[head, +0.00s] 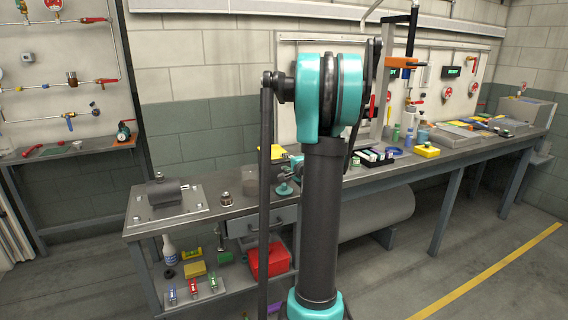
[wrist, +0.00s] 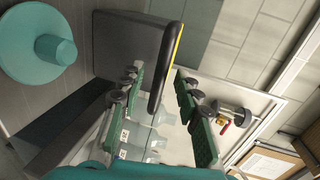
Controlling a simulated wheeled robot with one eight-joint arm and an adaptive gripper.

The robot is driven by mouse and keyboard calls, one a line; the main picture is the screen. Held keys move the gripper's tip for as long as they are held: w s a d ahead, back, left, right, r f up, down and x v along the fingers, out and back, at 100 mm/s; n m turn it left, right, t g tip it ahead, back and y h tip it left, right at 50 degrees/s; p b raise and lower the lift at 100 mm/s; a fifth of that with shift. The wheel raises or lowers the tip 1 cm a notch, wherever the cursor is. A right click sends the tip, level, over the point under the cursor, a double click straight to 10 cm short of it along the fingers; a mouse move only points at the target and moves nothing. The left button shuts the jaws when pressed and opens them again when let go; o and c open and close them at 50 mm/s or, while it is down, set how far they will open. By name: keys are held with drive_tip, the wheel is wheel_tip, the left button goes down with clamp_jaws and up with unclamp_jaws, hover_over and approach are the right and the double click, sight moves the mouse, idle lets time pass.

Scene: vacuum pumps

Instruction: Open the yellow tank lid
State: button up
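In the wrist view, a large dark grey box-like tank (wrist: 125,45) fills the upper middle. A black bar with a thin yellow edge (wrist: 166,68), which may be the lid's edge or handle, runs along its right side. My gripper (wrist: 159,75) is open, its two green-padded fingers apart. The bar lies between the fingertips in the picture; I see no clear contact and cannot tell the depth. No clearly yellow tank lid shows there. A grey box (head: 525,110) stands at the bench's far right end; I cannot tell whether it is this tank.
The wrist view shows pale bottles (wrist: 150,140) between the fingers and a red-handled valve (wrist: 228,120) at right. In the head view, a long bench (head: 430,165) holds several small items, including a yellow box (head: 426,151). The floor at front right (head: 440,265) is clear.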

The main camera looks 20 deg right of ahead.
drive_tip(key=shift+x, duration=0.95)
clamp_jaws()
